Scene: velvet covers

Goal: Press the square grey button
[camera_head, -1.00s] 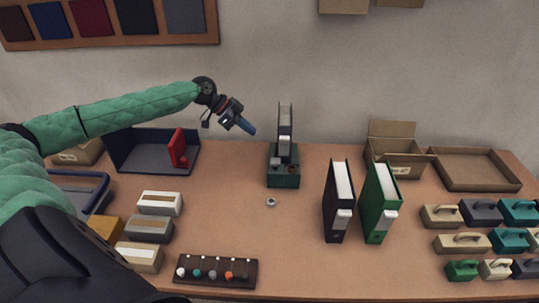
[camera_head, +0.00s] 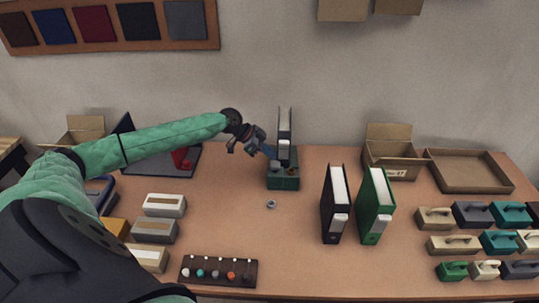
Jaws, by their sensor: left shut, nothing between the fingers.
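A dark green box-shaped device (camera_head: 283,183) stands at the back middle of the table, with an upright dark and white block (camera_head: 284,130) at its rear. The square grey button (camera_head: 275,164) is on the left of the device's top, small and partly covered by the gripper. A small brownish round part (camera_head: 292,171) is on the right of the top. My right gripper is not in view.
A black binder (camera_head: 334,208) and a green binder (camera_head: 376,208) stand right of the device. A small metal ring (camera_head: 271,204) lies in front of it. A dark rack with several coloured knobs (camera_head: 218,271) is at the front edge. The table between ring and rack is clear.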

